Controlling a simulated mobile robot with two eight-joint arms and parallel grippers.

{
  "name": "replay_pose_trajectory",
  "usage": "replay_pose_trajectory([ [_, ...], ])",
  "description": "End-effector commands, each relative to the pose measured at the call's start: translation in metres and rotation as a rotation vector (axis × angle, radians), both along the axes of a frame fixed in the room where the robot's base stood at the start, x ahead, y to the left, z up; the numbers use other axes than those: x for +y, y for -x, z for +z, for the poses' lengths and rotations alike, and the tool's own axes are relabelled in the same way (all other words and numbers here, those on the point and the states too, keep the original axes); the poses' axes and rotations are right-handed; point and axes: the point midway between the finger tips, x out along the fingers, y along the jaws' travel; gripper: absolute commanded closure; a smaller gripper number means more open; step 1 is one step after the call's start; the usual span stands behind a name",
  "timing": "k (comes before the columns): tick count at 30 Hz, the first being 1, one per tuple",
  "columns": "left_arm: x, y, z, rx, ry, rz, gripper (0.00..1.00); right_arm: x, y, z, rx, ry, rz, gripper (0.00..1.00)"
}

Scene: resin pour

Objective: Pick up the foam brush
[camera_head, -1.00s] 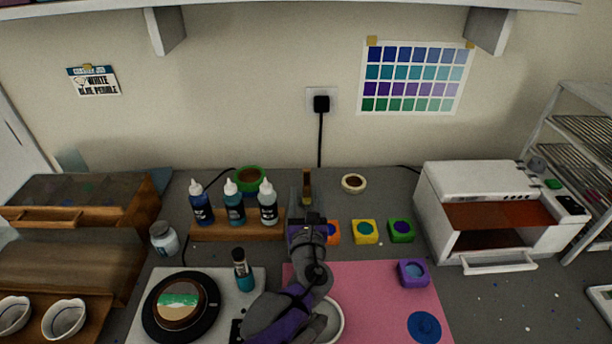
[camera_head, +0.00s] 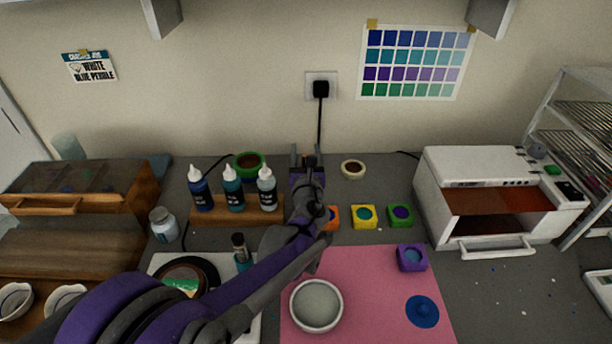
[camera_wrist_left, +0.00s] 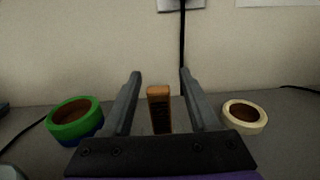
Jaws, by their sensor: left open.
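The foam brush (camera_wrist_left: 159,108), an upright piece with an orange-brown wooden face and a darker lower part, stands near the wall. In the left wrist view it shows between the two fingers of my left gripper (camera_wrist_left: 160,74). The fingers are apart on either side of it, with gaps on both sides. In the head view my left gripper (camera_head: 307,155) reaches to the back of the counter and hides most of the brush. I cannot tell whether the brush is fully between the fingertips or just beyond them. My right gripper is not in view.
A green tape roll (camera_wrist_left: 76,118) lies left of the gripper and a cream tape roll (camera_wrist_left: 245,116) right of it. Squeeze bottles (camera_head: 233,190) stand on a wooden block to the left. Small coloured moulds (camera_head: 364,216) sit to the right. A wall socket with a cable is behind.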

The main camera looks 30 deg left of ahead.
Motion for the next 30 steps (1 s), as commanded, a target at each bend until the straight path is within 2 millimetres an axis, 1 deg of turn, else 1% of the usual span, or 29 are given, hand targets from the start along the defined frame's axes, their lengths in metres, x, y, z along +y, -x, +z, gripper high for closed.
replay_pose_trajectory([
  [6,0.0004,-0.0007,0.0000,0.000,0.000,0.000,0.40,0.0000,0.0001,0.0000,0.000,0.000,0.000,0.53],
  [8,0.0004,-0.0007,0.0000,0.000,0.000,0.000,0.49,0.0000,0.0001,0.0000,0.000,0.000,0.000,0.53],
  [9,0.0004,-0.0006,0.0000,0.000,0.000,0.000,0.56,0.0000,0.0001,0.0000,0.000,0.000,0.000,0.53],
  [11,0.0004,-0.0006,0.0000,0.000,0.000,0.000,0.67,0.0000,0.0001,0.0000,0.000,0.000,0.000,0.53],
  [15,0.0004,-0.0006,0.0000,0.000,0.000,0.000,0.92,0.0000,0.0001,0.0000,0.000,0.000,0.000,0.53],
  [16,0.0004,-0.0006,0.0000,0.000,0.000,0.000,0.98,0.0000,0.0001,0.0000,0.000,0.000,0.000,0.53],
  [17,0.0003,-0.0005,0.0000,0.001,-0.001,0.000,1.00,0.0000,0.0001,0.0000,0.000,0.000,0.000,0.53],
  [27,0.0003,-0.0005,0.0003,0.001,-0.001,0.000,1.00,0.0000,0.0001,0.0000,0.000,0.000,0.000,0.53],
  [30,0.0004,-0.0006,0.0048,0.001,-0.001,0.000,1.00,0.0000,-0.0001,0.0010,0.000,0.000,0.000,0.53],
])
